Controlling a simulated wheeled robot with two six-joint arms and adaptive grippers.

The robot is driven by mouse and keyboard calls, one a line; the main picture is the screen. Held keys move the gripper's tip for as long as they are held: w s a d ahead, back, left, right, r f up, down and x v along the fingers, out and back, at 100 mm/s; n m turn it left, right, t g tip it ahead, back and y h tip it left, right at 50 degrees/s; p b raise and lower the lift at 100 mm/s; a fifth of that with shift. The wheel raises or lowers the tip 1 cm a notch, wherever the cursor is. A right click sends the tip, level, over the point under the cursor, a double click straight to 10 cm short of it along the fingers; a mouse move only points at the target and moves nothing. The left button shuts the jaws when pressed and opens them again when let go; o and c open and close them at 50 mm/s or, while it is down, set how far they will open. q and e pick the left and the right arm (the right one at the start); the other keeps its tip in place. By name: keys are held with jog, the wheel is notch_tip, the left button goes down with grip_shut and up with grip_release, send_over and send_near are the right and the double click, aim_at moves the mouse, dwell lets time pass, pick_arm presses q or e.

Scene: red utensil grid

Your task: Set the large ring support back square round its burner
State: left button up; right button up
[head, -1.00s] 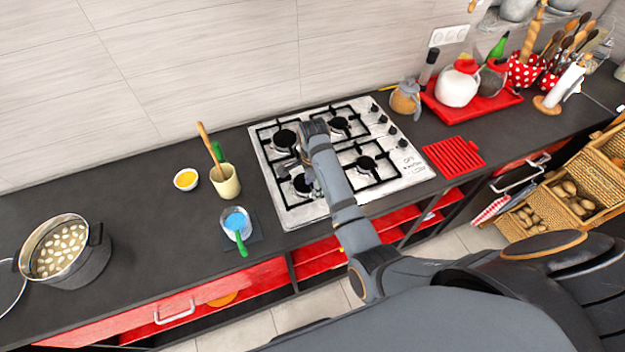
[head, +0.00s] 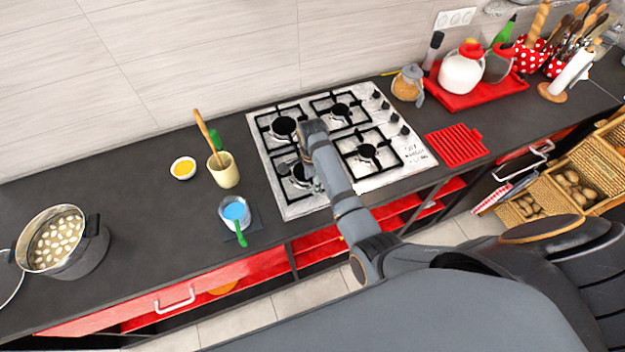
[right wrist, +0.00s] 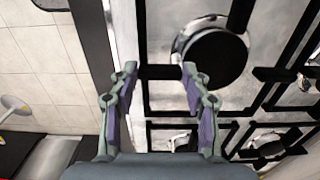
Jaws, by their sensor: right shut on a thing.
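The large ring support, a black grate, lies on the front-left part of the hob (head: 398,178), around a round black burner (head: 299,176). Its left side bar (head: 278,187) runs roughly along the hob edge, but my arm hides part of it, so I cannot tell how square it sits. My right gripper (head: 312,187) is over the front of this support. The burner (right wrist: 215,57) shows just beyond the fingertips. My left gripper is out of view.
Other black grates surround the remaining burners (head: 340,110). Left of the hob are a utensil cup (head: 224,172), a yellow bowl (head: 183,168) and a blue-filled glass (head: 235,213). A red grid (head: 457,145) lies to the right. Knobs (head: 392,118) line the hob's right side.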

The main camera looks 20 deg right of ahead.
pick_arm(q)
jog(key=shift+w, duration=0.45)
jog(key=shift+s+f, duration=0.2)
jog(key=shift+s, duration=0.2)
pick_arm(e)
jog(key=shift+f, duration=0.55)
jog(key=o, duration=1.5)
notch_tip(320, 180, up, 12)
jog(key=shift+r, duration=0.1)
jog(key=shift+s, duration=0.1)
